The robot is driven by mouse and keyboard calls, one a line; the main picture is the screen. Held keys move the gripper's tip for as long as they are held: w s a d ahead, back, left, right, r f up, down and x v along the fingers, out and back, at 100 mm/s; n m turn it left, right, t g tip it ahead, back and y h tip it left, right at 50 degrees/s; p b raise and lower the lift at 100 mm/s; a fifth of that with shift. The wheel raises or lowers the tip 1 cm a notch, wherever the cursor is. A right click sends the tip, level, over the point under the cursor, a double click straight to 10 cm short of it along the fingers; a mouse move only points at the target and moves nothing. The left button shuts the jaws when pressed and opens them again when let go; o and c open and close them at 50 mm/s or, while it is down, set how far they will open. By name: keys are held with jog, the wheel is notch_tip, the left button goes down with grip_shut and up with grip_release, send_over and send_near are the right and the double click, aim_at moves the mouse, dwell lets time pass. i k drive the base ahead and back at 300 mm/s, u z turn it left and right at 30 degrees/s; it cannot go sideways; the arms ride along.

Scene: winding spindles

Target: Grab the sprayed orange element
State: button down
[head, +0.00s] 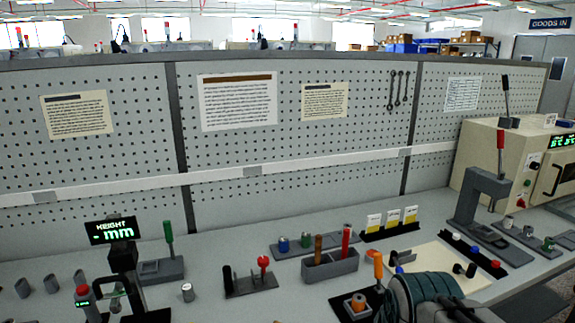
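Two orange things show in the head view, at the lower right of centre on the bench. One is an upright piece with a bent orange top (375,262), beside a large teal ribbed round thing. The other is a small orange-brown round piece (358,302), set in a grey block on a dark tray (343,311). I cannot tell from this view which of them is sprayed. The teal ribbed thing (432,290) stands close to the right of both and may hide part of the upright one.
A grey bin (331,267) with brown and red sticks stands behind the orange things. A black rack (250,284) with a red piece is to its left. A grey press (480,200) stands at right. A pegboard (300,150) closes off the back. The bench's left middle has bare room.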

aim_at(358, 301)
jog(key=k, duration=0.5)
jog(key=z, duration=1)
jog(key=i, duration=1.3)
jog(key=u, duration=0.55)
